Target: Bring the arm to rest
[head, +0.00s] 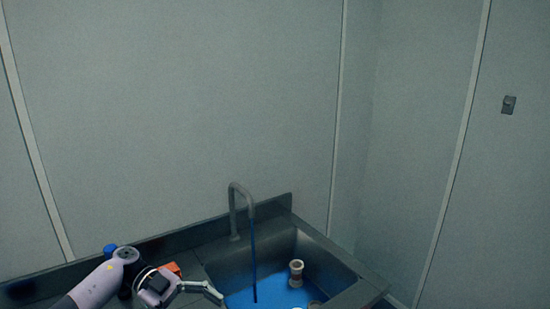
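My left arm comes in from the bottom left, over the dark counter (158,248). Its gripper (210,292) points right, towards the sink's left edge. Only a pale finger shape shows clearly, so I cannot tell whether it is open or shut. I see nothing clearly held in it. My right gripper is not in view.
A sink (275,252) with a blue bottom holds a small pale-rimmed cylinder (296,274). A tall curved faucet (233,208) stands behind its left side. An orange object (172,268) shows behind my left wrist. Grey walls close off the back and right.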

